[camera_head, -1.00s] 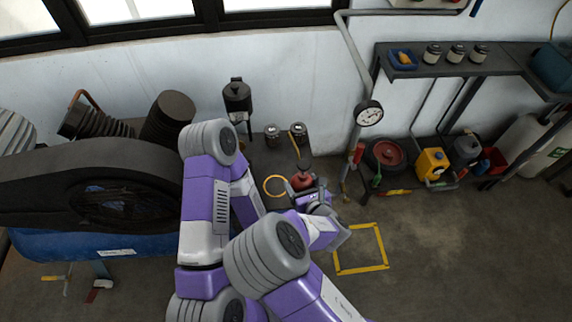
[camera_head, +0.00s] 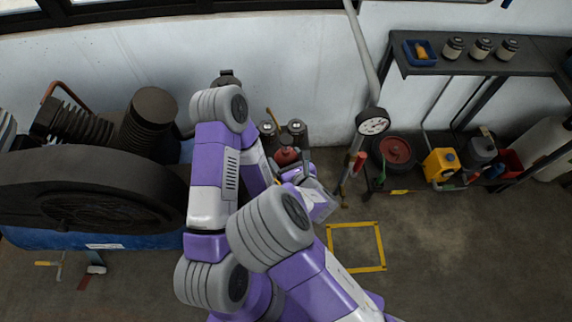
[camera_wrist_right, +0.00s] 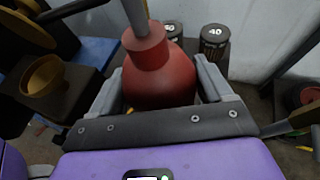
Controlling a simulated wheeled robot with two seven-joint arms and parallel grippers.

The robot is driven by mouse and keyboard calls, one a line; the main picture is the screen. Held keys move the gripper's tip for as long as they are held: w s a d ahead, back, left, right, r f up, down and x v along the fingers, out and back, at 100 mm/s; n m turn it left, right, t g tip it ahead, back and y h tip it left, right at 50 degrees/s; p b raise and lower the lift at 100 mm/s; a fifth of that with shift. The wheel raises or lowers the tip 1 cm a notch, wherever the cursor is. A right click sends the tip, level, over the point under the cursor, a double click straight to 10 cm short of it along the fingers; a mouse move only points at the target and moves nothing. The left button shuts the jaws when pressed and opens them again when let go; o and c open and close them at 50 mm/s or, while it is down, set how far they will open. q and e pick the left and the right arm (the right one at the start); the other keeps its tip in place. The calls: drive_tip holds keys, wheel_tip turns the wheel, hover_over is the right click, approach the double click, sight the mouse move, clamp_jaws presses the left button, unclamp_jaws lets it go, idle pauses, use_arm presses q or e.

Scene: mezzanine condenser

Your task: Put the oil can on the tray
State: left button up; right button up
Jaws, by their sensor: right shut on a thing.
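The oil can (camera_head: 287,156) is red with a round body and a grey spout. My right gripper (camera_head: 297,176) is shut on it. In the right wrist view the can (camera_wrist_right: 160,78) sits upright between the two fingers of the gripper (camera_wrist_right: 165,95), its spout running up out of frame; its underside is hidden. In the head view the can appears just in front of two dark canisters. A small blue tray (camera_head: 408,57) with an orange item in it lies on the wall shelf at the upper right. My left gripper is not seen.
Two dark canisters (camera_head: 297,130) with white number labels stand by the wall; one (camera_wrist_right: 214,42) reads 40. A gauge (camera_head: 373,122) on a pipe stands to their right. A large compressor (camera_head: 95,190) fills the left. The yellow floor square (camera_head: 356,269) is empty.

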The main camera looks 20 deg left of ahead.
wheel_tip(320, 180, down, 3)
drive_tip(key=shift+s+r+b, duration=0.1)
drive_tip(key=shift+b, duration=0.3)
drive_tip(key=shift+f+b, duration=0.7)
drive_tip(key=shift+f, duration=1.55)
drive_tip(key=shift+r, duration=0.1)
drive_tip(key=shift+f, duration=0.2)
drive_tip(key=o, duration=1.5)
